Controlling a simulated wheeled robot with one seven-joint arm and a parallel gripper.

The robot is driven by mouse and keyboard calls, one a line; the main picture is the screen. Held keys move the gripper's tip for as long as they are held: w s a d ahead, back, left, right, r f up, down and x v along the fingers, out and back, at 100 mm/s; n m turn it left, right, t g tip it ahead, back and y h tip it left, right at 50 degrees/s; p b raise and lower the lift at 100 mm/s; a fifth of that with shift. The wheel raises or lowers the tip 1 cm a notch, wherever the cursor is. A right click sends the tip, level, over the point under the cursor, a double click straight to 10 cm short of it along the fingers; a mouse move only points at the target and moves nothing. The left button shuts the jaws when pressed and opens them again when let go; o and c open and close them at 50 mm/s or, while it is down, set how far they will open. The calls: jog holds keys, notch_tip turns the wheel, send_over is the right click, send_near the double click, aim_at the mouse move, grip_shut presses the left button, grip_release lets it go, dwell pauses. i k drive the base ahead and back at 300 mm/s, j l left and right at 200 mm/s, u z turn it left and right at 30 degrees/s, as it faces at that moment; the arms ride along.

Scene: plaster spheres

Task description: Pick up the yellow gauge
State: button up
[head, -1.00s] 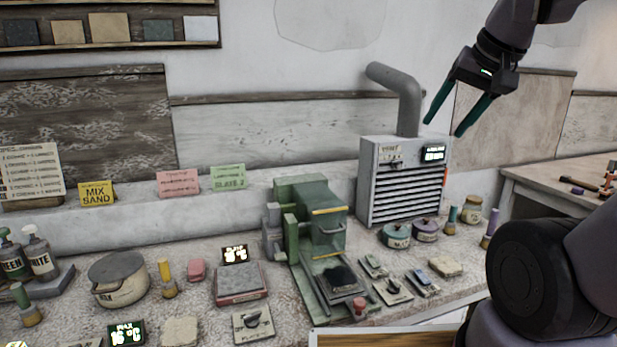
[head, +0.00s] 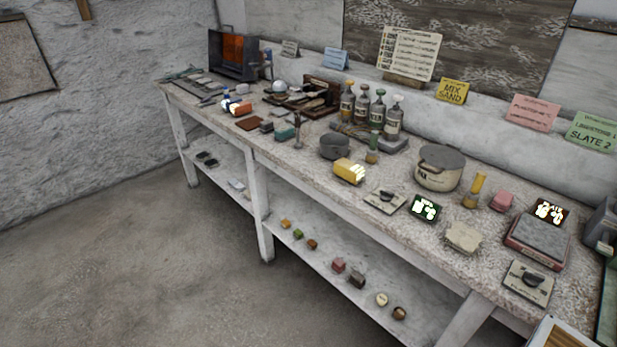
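A yellow gauge (head: 348,171), a rounded yellow body with a bright white display end, lies near the front edge of the long workbench (head: 308,160) in the head view. Its display end faces right, and its digits are too blurred to read. A dark grey pot (head: 334,147) stands just behind it. Another yellow thing, an upright cylinder on a tan base (head: 475,190), stands farther right. My gripper is not in the current head view.
A lidded pot (head: 440,167), a dial plate (head: 385,201) and a green-lit display (head: 425,208) stand to the gauge's right. Several bottles (head: 361,104) stand behind. A lower shelf (head: 330,257) holds small blocks. The floor (head: 130,250) in front is clear.

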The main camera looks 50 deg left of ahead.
aim_at(352, 172)
jog(key=u, duration=1.9)
jog(key=i+j, duration=0.15)
jog(key=j, duration=0.15)
jog(key=i+j, duration=0.15)
jog(key=j, duration=0.2)
jog(key=i+j, duration=0.15)
jog(key=j, duration=0.15)
